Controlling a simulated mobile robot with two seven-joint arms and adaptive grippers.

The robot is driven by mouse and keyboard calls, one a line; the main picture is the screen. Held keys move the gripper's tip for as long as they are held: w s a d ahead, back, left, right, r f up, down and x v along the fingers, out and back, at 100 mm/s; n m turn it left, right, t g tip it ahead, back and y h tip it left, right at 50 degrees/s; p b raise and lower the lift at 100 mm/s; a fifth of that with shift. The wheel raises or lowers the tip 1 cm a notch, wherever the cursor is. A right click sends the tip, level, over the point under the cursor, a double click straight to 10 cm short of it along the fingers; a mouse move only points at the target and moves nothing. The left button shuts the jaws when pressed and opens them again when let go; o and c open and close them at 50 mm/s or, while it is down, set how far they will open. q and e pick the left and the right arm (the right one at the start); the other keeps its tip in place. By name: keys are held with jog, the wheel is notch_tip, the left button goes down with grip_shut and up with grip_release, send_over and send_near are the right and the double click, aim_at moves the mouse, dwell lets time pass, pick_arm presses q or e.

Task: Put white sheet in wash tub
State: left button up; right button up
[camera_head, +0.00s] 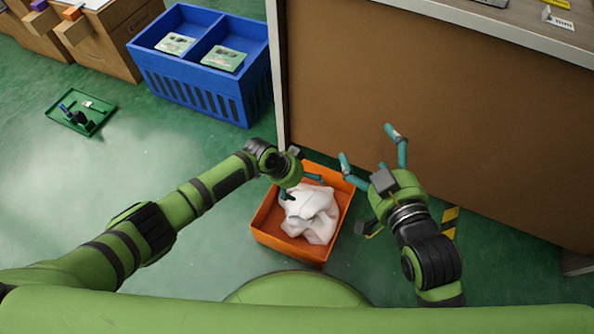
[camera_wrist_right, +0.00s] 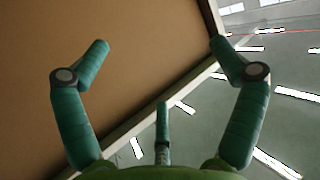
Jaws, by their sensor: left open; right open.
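The white sheet (camera_head: 308,214) lies crumpled inside the orange wash tub (camera_head: 327,248) on the green floor, in the lower middle of the head view. My left gripper (camera_head: 302,187) is over the tub's upper left part, just above the sheet, with its fingers spread; whether it touches the sheet I cannot tell. My right gripper (camera_head: 371,150) is open and empty, to the right of the tub and raised in front of the brown panel. Its spread fingers also show in the right wrist view (camera_wrist_right: 160,50), with nothing between them.
A brown-sided workbench (camera_head: 440,110) stands just behind and right of the tub. A blue two-compartment crate (camera_head: 190,83) with green packs stands at upper left. A small green tray (camera_head: 70,121) with tools lies on the floor.

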jog(key=s+d+f+m+g+h+p, duration=0.1)
jog(key=s+d+f+g+h+p, duration=0.1)
jog(key=s+d+f+g, duration=0.35)
jog(key=s+d+f+g+h+p, duration=0.1)
jog(key=s+d+f+g+p, duration=0.1)
jog(key=s+f+g, duration=0.55)
pick_arm(q)
jog(key=shift+s+a+r+g+y+p, duration=0.1)
jog(key=shift+a+r+g+y+p, duration=0.15)
jog(key=shift+r+y+p, duration=0.4)
jog(key=shift+s+a+r+g+y+p, duration=0.1)
jog(key=shift+a+r+g+y+p, duration=0.15)
jog(key=shift+r+y, duration=0.6)
jog(key=shift+s+a+r+g+y+p, duration=0.1)
jog(key=shift+a+r+g+y+p, duration=0.25)
jog(key=shift+r, duration=0.8)
pick_arm(e)
notch_tip(320, 180, down, 8)
jog(key=t, duration=0.1)
jog(key=shift+a+f, duration=0.25)
jog(key=shift+a, duration=0.2)
pick_arm(q)
jog(key=shift+d, duration=0.1)
notch_tip(320, 180, up, 12)
jog(key=a, duration=0.1)
jog(key=shift+s+a, duration=0.3)
jog(key=shift+s, duration=0.05)
